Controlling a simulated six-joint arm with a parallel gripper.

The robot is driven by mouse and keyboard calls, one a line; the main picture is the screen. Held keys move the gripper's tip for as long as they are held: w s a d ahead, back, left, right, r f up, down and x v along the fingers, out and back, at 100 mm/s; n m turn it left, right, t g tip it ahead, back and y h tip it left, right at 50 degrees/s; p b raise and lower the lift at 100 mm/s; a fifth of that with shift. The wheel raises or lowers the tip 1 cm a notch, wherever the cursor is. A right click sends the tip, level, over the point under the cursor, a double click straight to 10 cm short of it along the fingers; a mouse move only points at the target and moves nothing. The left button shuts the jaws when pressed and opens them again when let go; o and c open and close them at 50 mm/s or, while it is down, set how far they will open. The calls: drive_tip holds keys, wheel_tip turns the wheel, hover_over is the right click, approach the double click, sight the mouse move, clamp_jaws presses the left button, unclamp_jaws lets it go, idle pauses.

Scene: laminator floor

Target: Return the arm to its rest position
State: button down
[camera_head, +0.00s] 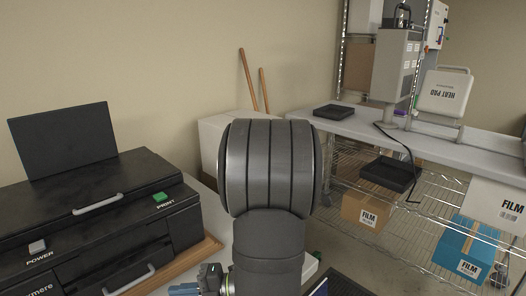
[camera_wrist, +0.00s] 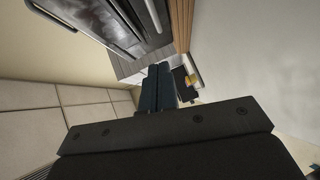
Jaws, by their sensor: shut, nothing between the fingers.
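My gripper (camera_wrist: 158,70) shows in the wrist view, its dark fingers together and empty, pointing away from the dark gripper body at the bottom. Nothing touches the fingertips in that view.
A black printer (camera_head: 95,215) with POWER and PRINT buttons stands at left, close to my arm. At right, a wire rack (camera_head: 400,215) holds a grey shelf top (camera_head: 345,125), black trays (camera_head: 390,174) and film boxes (camera_head: 366,213). A white box (camera_head: 215,135) stands behind my arm.

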approach(130, 286)
drive_tip(key=s+a, duration=0.2)
drive_tip(key=s, duration=0.1)
drive_tip(key=a, duration=0.1)
drive_tip(key=w+a, duration=0.2)
drive_tip(key=shift+f, duration=0.3)
drive_tip(key=shift+w+a+f, duration=0.1)
drive_tip(key=shift+w+a, duration=0.4)
drive_tip(key=shift+w, duration=0.05)
